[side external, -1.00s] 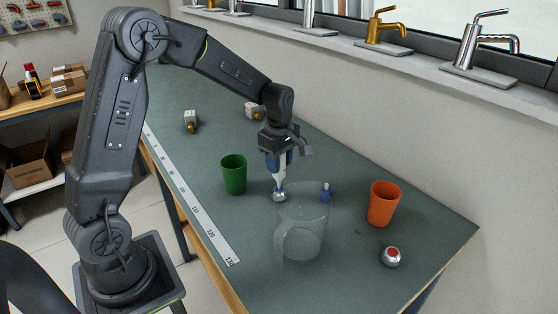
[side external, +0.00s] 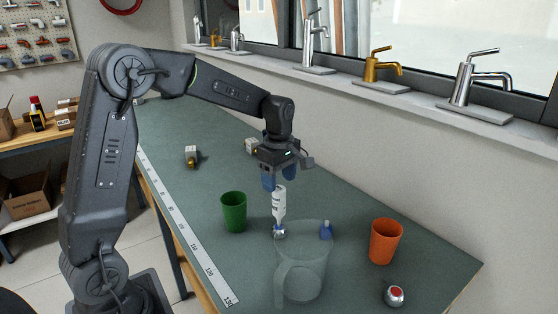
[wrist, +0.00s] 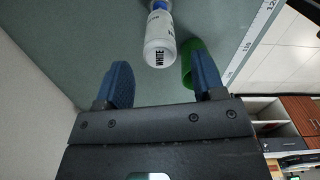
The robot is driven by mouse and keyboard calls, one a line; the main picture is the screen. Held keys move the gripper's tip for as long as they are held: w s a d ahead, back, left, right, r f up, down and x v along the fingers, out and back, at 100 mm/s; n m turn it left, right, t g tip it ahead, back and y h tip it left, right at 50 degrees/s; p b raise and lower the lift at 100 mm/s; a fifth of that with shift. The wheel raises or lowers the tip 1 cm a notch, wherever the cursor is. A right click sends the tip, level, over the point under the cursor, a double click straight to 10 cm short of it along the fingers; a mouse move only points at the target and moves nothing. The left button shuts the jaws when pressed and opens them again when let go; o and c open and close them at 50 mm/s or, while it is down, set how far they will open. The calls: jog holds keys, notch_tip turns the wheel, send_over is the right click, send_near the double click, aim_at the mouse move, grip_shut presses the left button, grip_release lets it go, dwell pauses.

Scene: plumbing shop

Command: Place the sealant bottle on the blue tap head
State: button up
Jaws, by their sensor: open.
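The white sealant bottle (side external: 279,203) stands at mid-table, wide end up and tapering downward. Its lower end meets a small silver tap head (side external: 279,233) with a little blue at the junction; I cannot tell how much of the blue belongs to each. In the wrist view the bottle (wrist: 160,40) shows its broad end and the word WHITE. My gripper (side external: 279,183) is open, with its blue fingers just above the bottle. In the wrist view the gap between the fingertips (wrist: 165,75) is empty, and the bottle lies beyond it.
A clear jug (side external: 303,270) stands close in front of the bottle, a small blue item (side external: 326,231) to its right. A green cup (side external: 233,212) is left, an orange cup (side external: 385,242) right. A red-topped tap head (side external: 394,296) lies front right.

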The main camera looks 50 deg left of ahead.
notch_tip(320, 180, up, 6)
jog(key=shift+f, duration=0.25)
jog(key=shift+r, duration=0.25)
jog(key=s+d+m+t, duration=0.2)
jog(key=s+d+m, duration=0.3)
jog(key=s+m, duration=0.5)
jog(key=s+d+r+m+t, duration=0.1)
jog(key=s+d+m+t, duration=0.2)
jog(key=s+d+m, duration=0.3)
jog(key=s+m, duration=0.4)
jog(key=s, duration=0.1)
jog(key=shift+s+r+t, duration=0.2)
jog(key=shift+s+t, duration=0.1)
jog(key=shift+s, duration=0.05)
